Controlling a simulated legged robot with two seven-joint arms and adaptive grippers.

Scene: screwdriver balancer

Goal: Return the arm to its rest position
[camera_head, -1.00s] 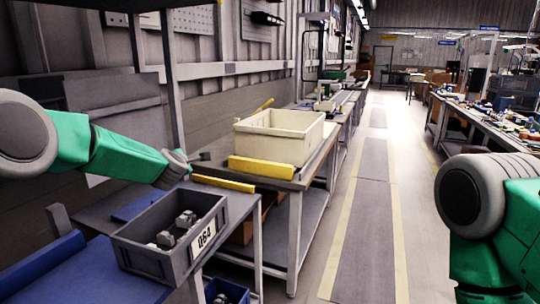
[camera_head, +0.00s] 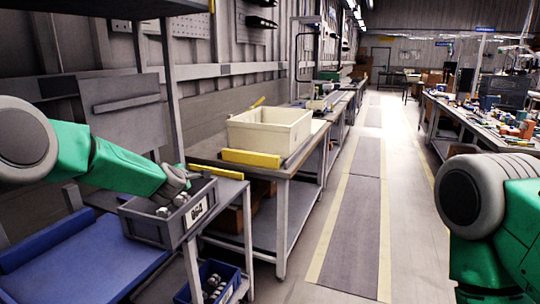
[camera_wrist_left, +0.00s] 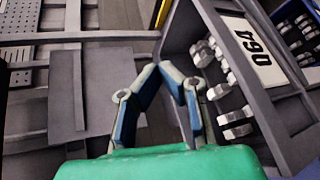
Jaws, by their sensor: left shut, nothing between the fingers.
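My left arm (camera_head: 110,165) comes in from the left, and its gripper (camera_head: 184,174) is over or beside the far side of a grey bin (camera_head: 155,228) with a "064" label. In the left wrist view the two fingers of the gripper (camera_wrist_left: 166,70) meet at their tips with nothing between them. The bin (camera_wrist_left: 262,105) is to their right, holding several grey metal parts (camera_wrist_left: 234,115). Whether the gripper touches the bin is unclear. Of my right arm (camera_head: 485,205), only the upper links show at the right edge; its gripper is out of view.
The bin sits on a workbench with a blue surface (camera_head: 95,262). A blue bin (camera_head: 235,284) of parts is lower down. A cream crate (camera_head: 268,132) and yellow bars (camera_head: 250,159) are on the bench behind. The aisle floor (camera_head: 350,215) is clear.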

